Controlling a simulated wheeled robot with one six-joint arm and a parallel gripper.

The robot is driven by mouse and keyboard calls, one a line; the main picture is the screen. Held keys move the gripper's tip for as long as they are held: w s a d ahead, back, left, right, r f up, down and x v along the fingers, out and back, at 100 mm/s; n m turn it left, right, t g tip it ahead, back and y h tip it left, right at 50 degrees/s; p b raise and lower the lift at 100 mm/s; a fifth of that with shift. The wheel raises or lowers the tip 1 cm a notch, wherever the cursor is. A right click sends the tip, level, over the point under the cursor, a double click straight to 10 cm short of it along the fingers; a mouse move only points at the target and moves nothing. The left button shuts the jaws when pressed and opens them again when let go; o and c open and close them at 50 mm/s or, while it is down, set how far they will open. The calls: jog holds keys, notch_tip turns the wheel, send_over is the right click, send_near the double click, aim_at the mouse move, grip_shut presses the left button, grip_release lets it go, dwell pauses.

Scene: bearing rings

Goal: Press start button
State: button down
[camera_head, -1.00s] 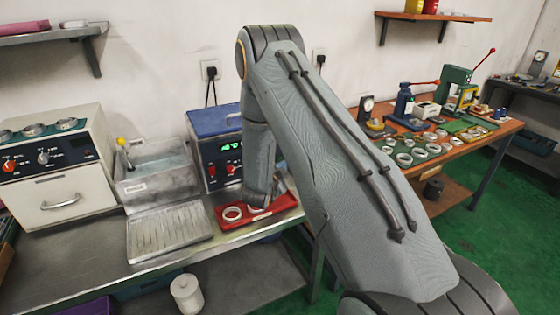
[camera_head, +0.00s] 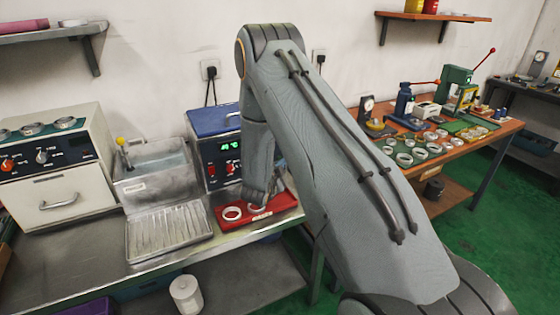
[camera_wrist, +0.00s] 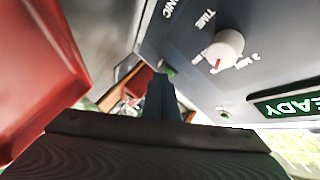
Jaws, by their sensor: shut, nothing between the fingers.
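The blue-lidded machine (camera_head: 213,122) stands against the wall, with a dark front panel (camera_wrist: 195,30), red knobs and a lit green display (camera_head: 231,145). In the wrist view the panel appears turned over, with a white "TIME" knob (camera_wrist: 224,48) and a display reading READY (camera_wrist: 290,106). In the head view my wrist hides the fingertips.
A red tray (camera_head: 284,203) with white rings lies in front of the machine, below my wrist. A metal basin (camera_head: 150,190) and a ribbed drain tray (camera_head: 170,234) stand left of it. A side table (camera_head: 455,150) with rings and tools is at the right.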

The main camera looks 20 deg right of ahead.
jog(key=shift+s, duration=0.55)
jog(key=shift+s+d+p, duration=0.15)
jog(key=shift+s+p, duration=1.15)
jog(key=shift+s, duration=1.7)
